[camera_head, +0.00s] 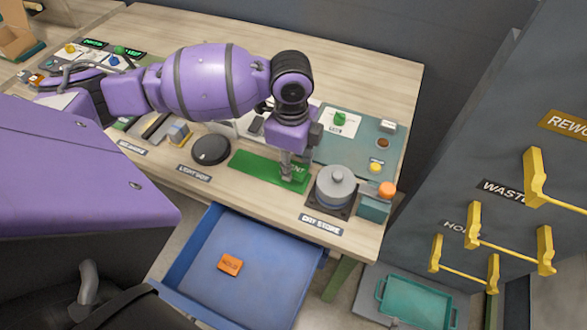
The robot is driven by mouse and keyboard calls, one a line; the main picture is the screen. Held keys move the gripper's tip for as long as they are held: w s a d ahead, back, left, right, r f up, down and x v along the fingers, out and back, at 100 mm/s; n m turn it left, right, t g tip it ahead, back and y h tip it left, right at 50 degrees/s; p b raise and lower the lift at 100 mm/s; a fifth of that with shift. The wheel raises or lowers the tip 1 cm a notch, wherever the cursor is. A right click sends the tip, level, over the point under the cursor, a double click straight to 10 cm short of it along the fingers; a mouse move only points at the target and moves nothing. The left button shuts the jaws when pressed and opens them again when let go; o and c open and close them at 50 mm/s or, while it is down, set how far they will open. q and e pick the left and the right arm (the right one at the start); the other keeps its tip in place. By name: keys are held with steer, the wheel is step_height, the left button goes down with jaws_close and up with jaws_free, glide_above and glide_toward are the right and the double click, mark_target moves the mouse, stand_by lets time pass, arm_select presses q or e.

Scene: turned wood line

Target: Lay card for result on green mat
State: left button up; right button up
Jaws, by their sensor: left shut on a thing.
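The green mat (248,163) is a flat green strip on the bench, with white lettering partly hidden at its right end. My left gripper (288,178) points down over the mat's right end, with its fingers close to the surface. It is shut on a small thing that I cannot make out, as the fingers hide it. I cannot tell whether that thing touches the mat. An orange card (230,264) with dark lettering lies in the open blue drawer (200,285). My right gripper is not in view.
A grey round lidded pot (336,187) stands right of the mat, beside a teal box with an orange knob (386,189). A black dial (211,150) is left of the mat. A teal board (355,155) with small items lies behind. Yellow handles (473,225) line the right cabinet.

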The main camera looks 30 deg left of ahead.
mark_target(293, 167)
arm_select(q)
steer(key=shift+w+d+f, duration=0.1)
steer(key=shift+f, duration=1.65)
steer(key=shift+f, duration=0.15)
steer(key=o, duration=0.8)
steer(key=shift+o, duration=0.2)
step_height(293, 167, up, 12)
steer(key=shift+p, duration=0.3)
